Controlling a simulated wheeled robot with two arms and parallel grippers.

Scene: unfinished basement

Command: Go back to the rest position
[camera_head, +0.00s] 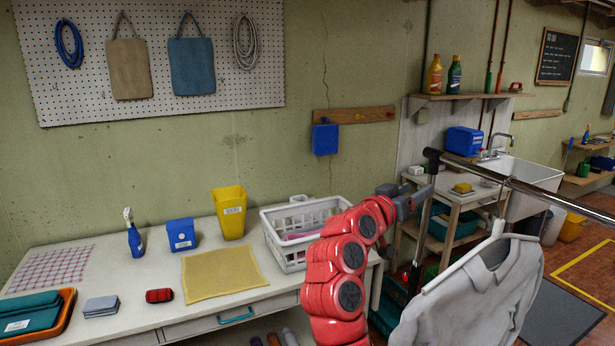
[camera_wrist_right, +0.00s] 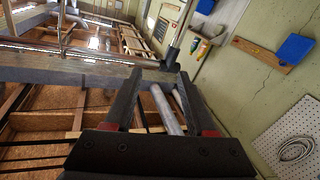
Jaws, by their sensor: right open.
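My right arm (camera_head: 345,262), red with dark joints, rises at the middle of the head view. Its dark right gripper (camera_head: 425,185) is beside the left end of the metal rail (camera_head: 515,186). In the right wrist view the right gripper (camera_wrist_right: 155,92) has its two fingers apart, with no object held. A metal bar shows between the fingers; I cannot tell whether they touch it. My left gripper is not in view.
A light grey shirt (camera_head: 478,290) on a white hanger is below the rail, close to the right arm. A white basket (camera_head: 285,245) stands on the table (camera_head: 215,300) behind the arm. A sink (camera_head: 520,180) and wooden stand are beyond the rail.

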